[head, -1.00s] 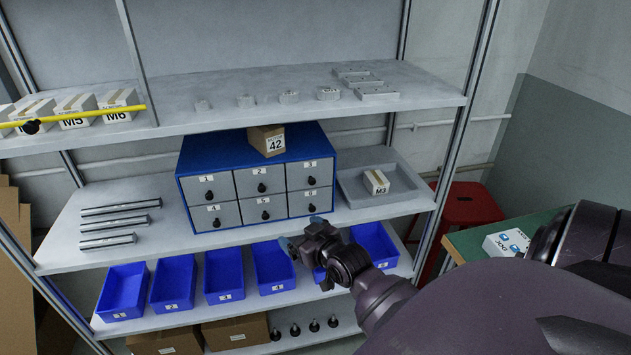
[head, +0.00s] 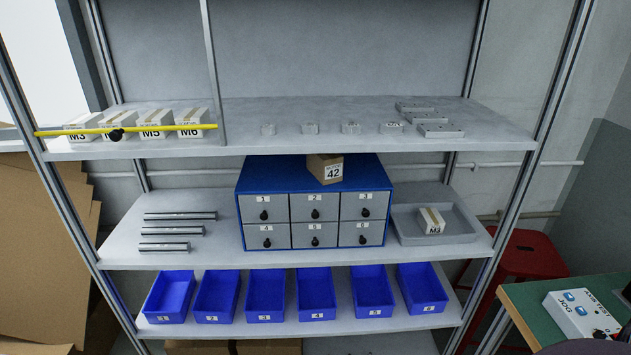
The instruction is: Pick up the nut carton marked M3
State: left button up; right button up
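A small white carton with a tan strip and a label reading M3 (head: 431,221) sits in a grey tray (head: 404,237) on the right of the middle shelf. Another white carton marked M3 (head: 80,125) stands at the left end of a row on the top shelf, behind a yellow bar (head: 72,132). Beside it stand a carton with its label partly hidden by a black knob (head: 116,135), a carton marked M5 (head: 155,119) and one marked M6 (head: 192,117). Neither of my grippers is in view.
A blue cabinet (head: 257,173) with numbered drawers stands left of the tray, with a brown box (head: 325,168) marked 42 on top. Metal rods (head: 180,216) lie at left. Blue bins (head: 266,296) line the shelf below. A green table (head: 535,303) and red stool (head: 530,255) stand right.

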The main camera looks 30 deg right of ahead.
aim_at(431, 222)
jog(key=z, duration=1.8)
